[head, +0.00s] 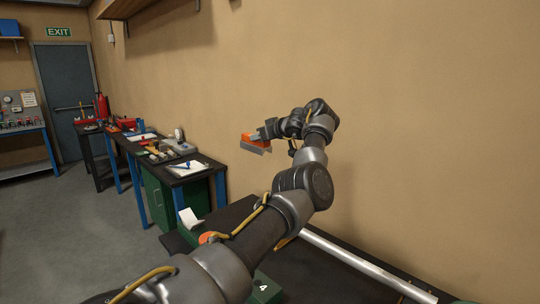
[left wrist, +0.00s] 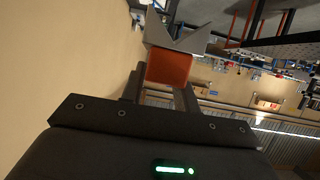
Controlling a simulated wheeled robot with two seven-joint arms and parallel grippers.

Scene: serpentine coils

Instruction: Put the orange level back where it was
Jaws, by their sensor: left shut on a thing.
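The orange level (head: 256,143), an orange body with a grey base part, is held up in the air near the tan wall in the head view. My left gripper (head: 257,135) is shut on it. In the left wrist view the orange body (left wrist: 168,69) sits between the fingers, and its grey V-shaped end (left wrist: 178,37) points away from my gripper. Parts of the level are hidden by the fingers. My right gripper is not in view. I cannot tell which spot the level came from.
A black bench (head: 192,172) with papers and small tools runs along the wall. A nearer black table (head: 325,277) carries a metal bar (head: 365,266) and a green piece marked 4 (head: 265,289). The tan wall stands close on the right. The grey floor (head: 75,220) is open.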

